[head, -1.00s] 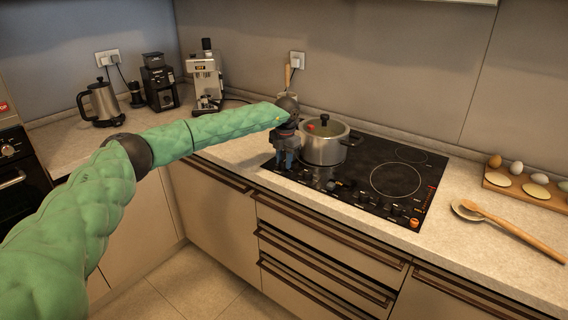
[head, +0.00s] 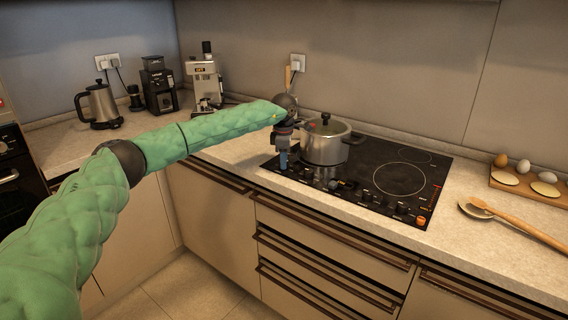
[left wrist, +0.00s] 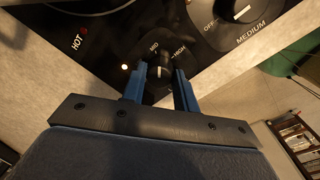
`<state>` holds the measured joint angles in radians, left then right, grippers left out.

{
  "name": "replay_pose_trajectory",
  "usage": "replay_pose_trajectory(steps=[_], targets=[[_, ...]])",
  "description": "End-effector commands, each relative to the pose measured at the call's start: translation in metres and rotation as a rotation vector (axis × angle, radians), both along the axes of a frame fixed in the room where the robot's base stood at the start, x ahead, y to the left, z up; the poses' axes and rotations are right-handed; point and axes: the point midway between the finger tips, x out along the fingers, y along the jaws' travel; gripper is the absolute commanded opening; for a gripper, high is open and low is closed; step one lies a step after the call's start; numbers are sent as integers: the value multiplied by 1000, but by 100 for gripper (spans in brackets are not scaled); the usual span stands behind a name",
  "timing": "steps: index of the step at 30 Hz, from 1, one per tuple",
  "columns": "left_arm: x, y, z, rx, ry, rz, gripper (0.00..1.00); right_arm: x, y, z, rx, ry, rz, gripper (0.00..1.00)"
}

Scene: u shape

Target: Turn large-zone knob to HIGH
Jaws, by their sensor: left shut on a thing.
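My left gripper (head: 283,167) reaches down to the front left corner of the black cooktop (head: 372,167). In the left wrist view, its two blue fingers (left wrist: 160,76) are closed on either side of a black knob (left wrist: 159,71) with a white pointer line. The words MID and HIGH are printed around this knob, and a label starting with L is mostly hidden by a finger. The pointer looks to lie between MID and HIGH; its exact setting is unclear. Another knob (left wrist: 238,10), with OFF and MEDIUM printed by it, is at upper right. My right gripper is out of view.
A lidded steel pot (head: 325,145) stands on the cooktop close beside my left gripper. More knobs (head: 402,208) line the cooktop's front edge. A wooden spoon (head: 515,222) and an egg tray (head: 530,186) lie at the right. The kettle (head: 98,105) is far left.

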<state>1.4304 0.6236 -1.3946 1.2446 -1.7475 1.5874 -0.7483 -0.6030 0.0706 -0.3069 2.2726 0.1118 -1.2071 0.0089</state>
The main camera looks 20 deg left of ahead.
Motion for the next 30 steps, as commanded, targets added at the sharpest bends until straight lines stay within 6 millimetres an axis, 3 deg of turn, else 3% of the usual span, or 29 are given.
replay_pose_trajectory(steps=[3, 15, 30], targets=[[0, 1, -1, -1, -2, -108, 7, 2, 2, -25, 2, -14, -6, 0], [1, 1, 0, 0, -3, -472, 7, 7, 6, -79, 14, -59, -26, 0], [0, 2, 1, 0, -2, -731, 7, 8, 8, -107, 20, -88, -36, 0]])
